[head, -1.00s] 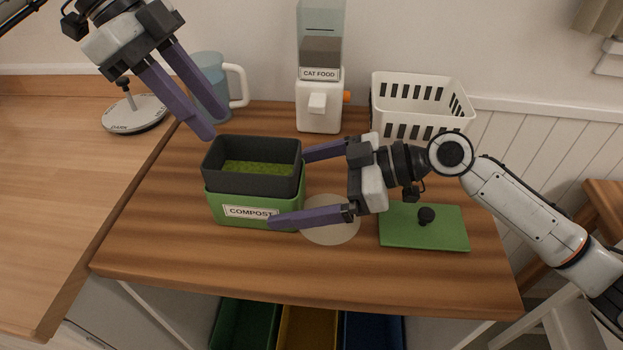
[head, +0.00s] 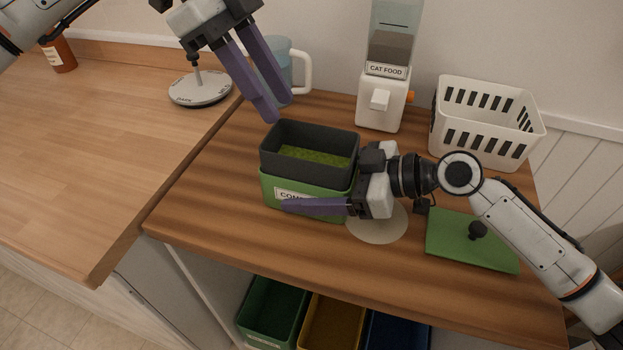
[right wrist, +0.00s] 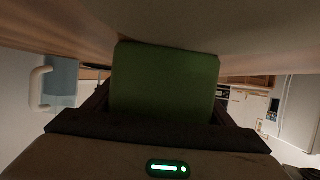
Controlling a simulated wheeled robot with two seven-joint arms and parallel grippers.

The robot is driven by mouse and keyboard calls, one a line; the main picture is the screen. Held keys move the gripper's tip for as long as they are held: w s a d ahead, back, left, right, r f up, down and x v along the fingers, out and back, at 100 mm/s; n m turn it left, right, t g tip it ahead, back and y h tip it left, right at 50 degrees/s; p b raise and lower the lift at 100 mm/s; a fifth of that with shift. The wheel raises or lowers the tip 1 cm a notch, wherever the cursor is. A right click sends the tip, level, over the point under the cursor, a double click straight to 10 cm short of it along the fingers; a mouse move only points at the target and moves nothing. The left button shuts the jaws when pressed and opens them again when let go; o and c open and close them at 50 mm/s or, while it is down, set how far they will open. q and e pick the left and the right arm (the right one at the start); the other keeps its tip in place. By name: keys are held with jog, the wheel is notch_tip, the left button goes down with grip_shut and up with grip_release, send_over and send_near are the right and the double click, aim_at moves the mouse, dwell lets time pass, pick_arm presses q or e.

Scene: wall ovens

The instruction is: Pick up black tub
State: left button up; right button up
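The black tub (head: 310,160) sits upright inside the green compost bin (head: 330,206), its upper part standing above the bin's rim. Green material shows inside the tub. My left gripper (head: 277,110) is open and empty, pointing down above the tub's back left corner. My right gripper (head: 318,195) is at the bin's right side. Its front finger lies across the label; its back finger is hidden behind the bin in the head view. The right wrist view shows the green bin wall (right wrist: 165,85) between the fingers, with no clear gap at either side.
A green lid (head: 455,245) lies right of my right gripper. A cat food dispenser (head: 382,98), a white basket (head: 480,138) and a blue pitcher (head: 300,72) stand behind. A pale disc (head: 380,232) lies beside the bin. Coloured bins (head: 275,310) stand below.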

aim_at(310, 148)
pick_arm(q)
jog(key=o, duration=0.5)
jog(key=shift+f, duration=0.1)
jog(key=o, duration=0.7)
jog(key=shift+w+a+f+g+h, duration=0.2)
jog(key=shift+f+g+h, duration=0.35)
jog(key=shift+h, duration=0.35)
jog(key=o, duration=0.3)
jog(key=a+h, duration=0.1)
jog(key=w+a+f+g+h, duration=0.1)
jog(key=h, duration=0.1)
jog(key=a+f+h, duration=0.1)
jog(key=shift+w+a+f+h, duration=0.2)
jog(key=shift+a+h, duration=0.1)
jog(key=shift+h, duration=0.5)
jog(key=x, duration=0.6)
jog(key=shift+s+f, duration=0.1)
jog(key=shift+f, duration=0.25)
jog(key=shift+s+x, duration=0.2)
jog(key=shift+x, duration=2.4)
